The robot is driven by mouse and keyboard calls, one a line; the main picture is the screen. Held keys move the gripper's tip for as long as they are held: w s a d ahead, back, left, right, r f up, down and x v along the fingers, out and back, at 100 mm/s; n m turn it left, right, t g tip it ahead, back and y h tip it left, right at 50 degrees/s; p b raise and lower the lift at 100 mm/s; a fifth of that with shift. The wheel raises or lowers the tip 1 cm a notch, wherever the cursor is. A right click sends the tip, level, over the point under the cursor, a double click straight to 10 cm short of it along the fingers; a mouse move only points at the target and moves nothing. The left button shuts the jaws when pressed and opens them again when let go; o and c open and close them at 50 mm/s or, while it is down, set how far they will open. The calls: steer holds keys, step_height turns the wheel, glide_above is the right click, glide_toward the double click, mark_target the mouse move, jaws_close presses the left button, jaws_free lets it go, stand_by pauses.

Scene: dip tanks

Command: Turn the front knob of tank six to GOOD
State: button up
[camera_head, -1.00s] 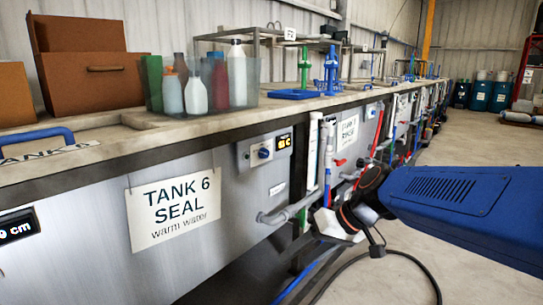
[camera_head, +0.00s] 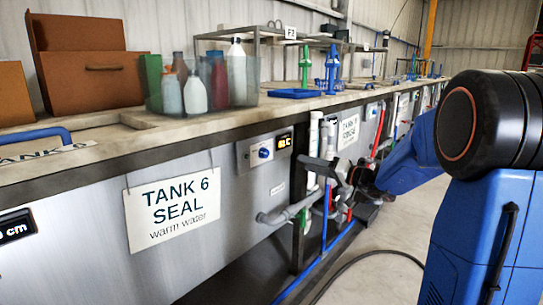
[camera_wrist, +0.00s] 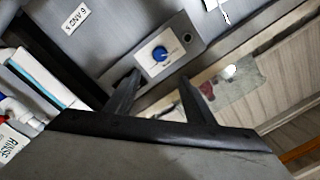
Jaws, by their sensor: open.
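The blue front knob (camera_head: 264,153) sits on a small grey control box with a lit display, on the tank front to the right of the "TANK 6 SEAL warm water" sign (camera_head: 172,208). In the wrist view the knob (camera_wrist: 160,53) shows from above the gap between my fingers, on its pale plate. The plate's lettering is too small to read, so I cannot tell the setting. My gripper (camera_wrist: 160,84) is open and empty, its two dark fingers apart and short of the knob. In the head view my gripper (camera_head: 314,171) is right of the control box, in front of the pipes.
Grey, red and blue pipes (camera_head: 275,216) run down the tank front beside and below my gripper. A clear bin of bottles (camera_head: 246,82) stands on the counter above. The neighbouring tank's rinse sign (camera_head: 348,130) is behind my arm. The floor in front is open, with a cable.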

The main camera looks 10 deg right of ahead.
mark_target(267, 153)
steer(key=x, duration=1.7)
steer(key=shift+w, duration=0.15)
steer(key=c, duration=1.1)
